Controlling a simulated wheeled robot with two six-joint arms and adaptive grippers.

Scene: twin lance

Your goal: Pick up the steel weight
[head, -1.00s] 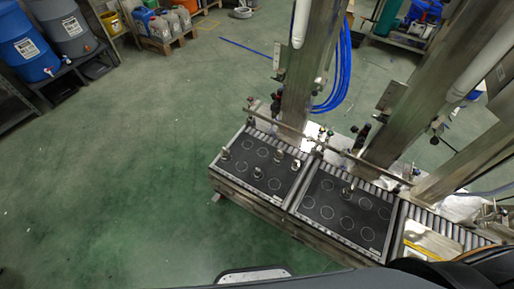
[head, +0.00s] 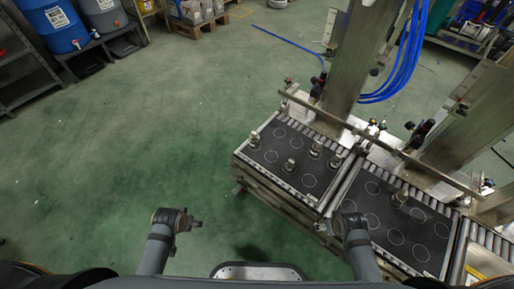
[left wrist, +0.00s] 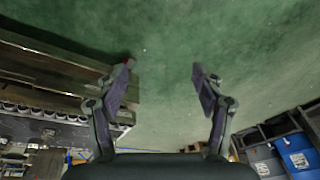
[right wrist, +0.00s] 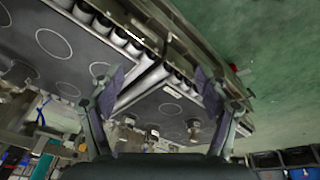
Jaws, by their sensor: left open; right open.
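Several small steel weights stand on two black trays marked with circles. In the head view, the left tray (head: 268,155) bears weights at its far left corner (head: 254,138), its middle (head: 290,165) and its right side (head: 316,148). The right tray (head: 372,212) bears one weight (head: 398,198). My left gripper (left wrist: 162,68) is open and empty over the green floor. My right gripper (right wrist: 158,74) is open and empty, with the trays beyond it; a weight (right wrist: 193,128) shows there. The head view shows my forearms, but their fingers are not clear.
Metal posts (head: 362,55) and a pipe rail stand behind the trays. A roller strip (head: 345,182) separates the trays. Blue hoses (head: 405,60) hang at the back. The green floor (head: 150,130) left of the trays is clear.

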